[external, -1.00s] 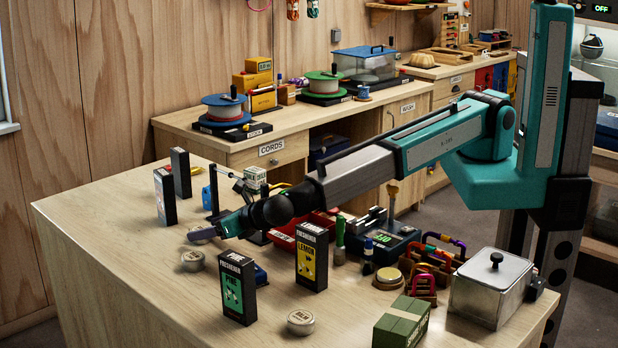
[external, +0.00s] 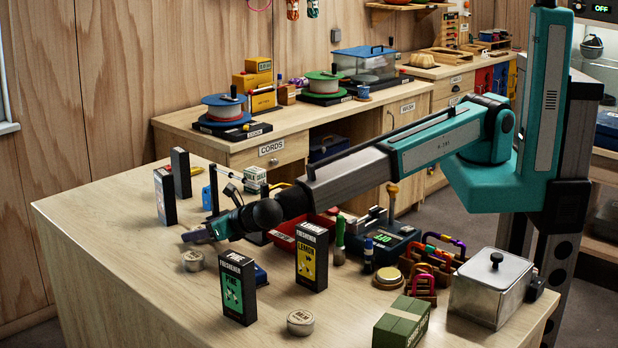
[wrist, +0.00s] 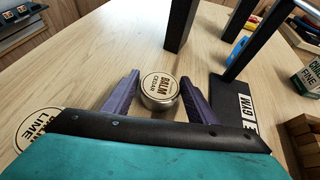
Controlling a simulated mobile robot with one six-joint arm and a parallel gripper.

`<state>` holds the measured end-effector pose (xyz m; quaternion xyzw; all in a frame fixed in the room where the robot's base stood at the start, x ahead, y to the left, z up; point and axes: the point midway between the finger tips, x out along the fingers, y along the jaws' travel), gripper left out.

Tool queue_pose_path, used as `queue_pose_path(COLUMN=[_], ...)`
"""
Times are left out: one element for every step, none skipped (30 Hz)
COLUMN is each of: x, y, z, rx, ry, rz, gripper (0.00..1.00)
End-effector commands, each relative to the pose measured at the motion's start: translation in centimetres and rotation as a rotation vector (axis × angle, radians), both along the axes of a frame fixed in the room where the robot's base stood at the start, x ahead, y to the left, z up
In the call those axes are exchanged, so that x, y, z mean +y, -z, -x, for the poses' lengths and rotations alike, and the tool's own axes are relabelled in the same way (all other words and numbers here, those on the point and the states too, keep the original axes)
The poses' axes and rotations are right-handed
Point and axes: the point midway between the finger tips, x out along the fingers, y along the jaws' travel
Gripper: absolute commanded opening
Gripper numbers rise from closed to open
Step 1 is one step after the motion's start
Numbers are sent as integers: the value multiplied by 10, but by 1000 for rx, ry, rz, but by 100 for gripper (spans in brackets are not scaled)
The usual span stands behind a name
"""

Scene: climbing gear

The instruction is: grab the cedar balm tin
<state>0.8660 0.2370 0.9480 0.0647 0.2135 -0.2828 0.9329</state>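The cedar balm tin (wrist: 160,90) is a small round metal tin with a cream lid reading BALM CEDAR. In the wrist view it sits on the table just ahead of my gripper (wrist: 158,98), between the lines of the two purple fingers. The fingers are open, with visible gaps on both sides of the tin. In the external view my gripper (external: 195,236) is low over the table's left part, and the cedar tin cannot be made out there. A lime balm tin (wrist: 38,128) lies at the left in the wrist view, partly hidden by my gripper body.
Black freshener boxes stand around: one pine (external: 238,290), one lemon (external: 312,258), others behind my gripper (external: 166,197). A round tin (external: 193,261) sits in front of my gripper, and another balm tin (external: 300,322) near the front edge. A black-based stand (wrist: 235,105) is right of the cedar tin.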

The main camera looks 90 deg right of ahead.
Motion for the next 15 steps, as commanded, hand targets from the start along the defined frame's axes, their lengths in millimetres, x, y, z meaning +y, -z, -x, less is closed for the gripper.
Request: queue_pose_path(x=[0, 0, 0, 0, 0, 0, 0, 0, 0, 0, 0, 0, 0, 0, 0], y=[0, 0, 0, 0, 0, 0, 0, 0, 0, 0, 0, 0, -1, -1, -1], z=[0, 0, 0, 0, 0, 0, 0, 0, 0, 0, 0, 0, 0, 0, 0], rx=[0, 0, 0, 0, 0, 0, 0, 0, 0, 0, 0, 0, 0, 0, 0], ry=[0, 0, 0, 0, 0, 0, 0, 0, 0, 0, 0, 0, 0, 0, 0], rz=[0, 0, 0, 0, 0, 0, 0, 0, 0, 0, 0, 0, 0, 0, 0], gripper=[43, 38, 31, 26, 21, 21, 21, 21, 21, 21, 21, 21, 21, 21, 21])
